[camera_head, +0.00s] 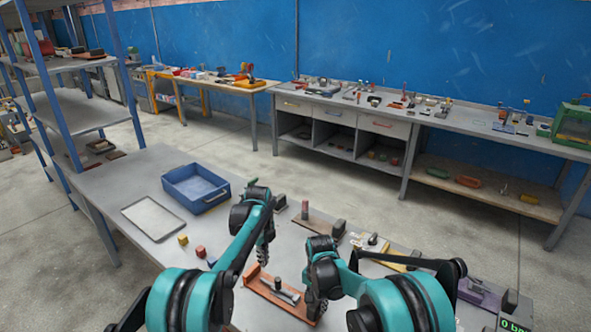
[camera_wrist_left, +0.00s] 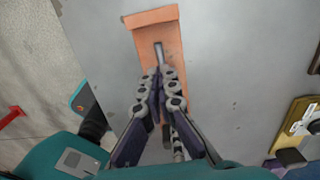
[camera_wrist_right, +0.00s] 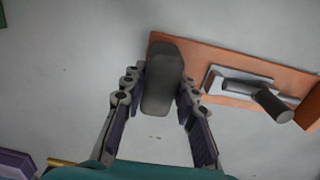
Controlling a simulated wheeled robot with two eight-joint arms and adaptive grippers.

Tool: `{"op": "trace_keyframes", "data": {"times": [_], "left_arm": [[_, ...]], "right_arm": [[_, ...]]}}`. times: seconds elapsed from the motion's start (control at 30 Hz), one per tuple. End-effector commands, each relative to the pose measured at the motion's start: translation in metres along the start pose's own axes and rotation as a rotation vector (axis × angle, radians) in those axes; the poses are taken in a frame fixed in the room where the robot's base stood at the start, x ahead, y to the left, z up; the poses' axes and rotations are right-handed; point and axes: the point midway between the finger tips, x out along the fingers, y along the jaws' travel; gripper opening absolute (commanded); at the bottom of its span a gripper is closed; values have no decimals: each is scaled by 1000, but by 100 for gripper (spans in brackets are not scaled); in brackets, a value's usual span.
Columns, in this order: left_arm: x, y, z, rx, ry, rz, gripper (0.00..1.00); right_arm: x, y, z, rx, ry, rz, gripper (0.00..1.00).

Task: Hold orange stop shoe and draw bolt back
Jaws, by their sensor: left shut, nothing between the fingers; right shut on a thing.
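The orange stop shoe (camera_head: 262,286) lies flat on the grey table; in the left wrist view (camera_wrist_left: 150,22) it runs away lengthwise beneath my fingers. The grey bolt (camera_wrist_left: 159,52) lies along it; the right wrist view shows the bolt (camera_wrist_right: 235,84) with a dark round knob (camera_wrist_right: 270,102). My right gripper (camera_head: 316,308) is shut on a dark grey block (camera_wrist_right: 162,78) at one end of the shoe (camera_wrist_right: 225,60). My left gripper (camera_head: 264,258) is shut and empty over the shoe near the bolt; its fingertips (camera_wrist_left: 160,72) hide part of the bolt.
A blue bin (camera_head: 197,188), a flat grey tray (camera_head: 153,218) and small coloured blocks (camera_head: 200,252) stand to the left. A brown fixture (camera_head: 316,223) is behind my arms. Yellow (camera_head: 395,262) and purple (camera_head: 480,295) fixtures are to the right.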

Motion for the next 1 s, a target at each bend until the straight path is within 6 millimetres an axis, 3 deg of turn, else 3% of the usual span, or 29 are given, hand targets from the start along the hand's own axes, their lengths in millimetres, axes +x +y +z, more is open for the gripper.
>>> {"op": "trace_keyframes", "data": {"times": [0.6,1.0], "left_arm": [[75,0,-15,10,0,0,0],[92,1,-20,8,0,1,0]], "right_arm": [[0,0,0,0,0,0,0],[0,1,0,0,-1,2,0]]}}
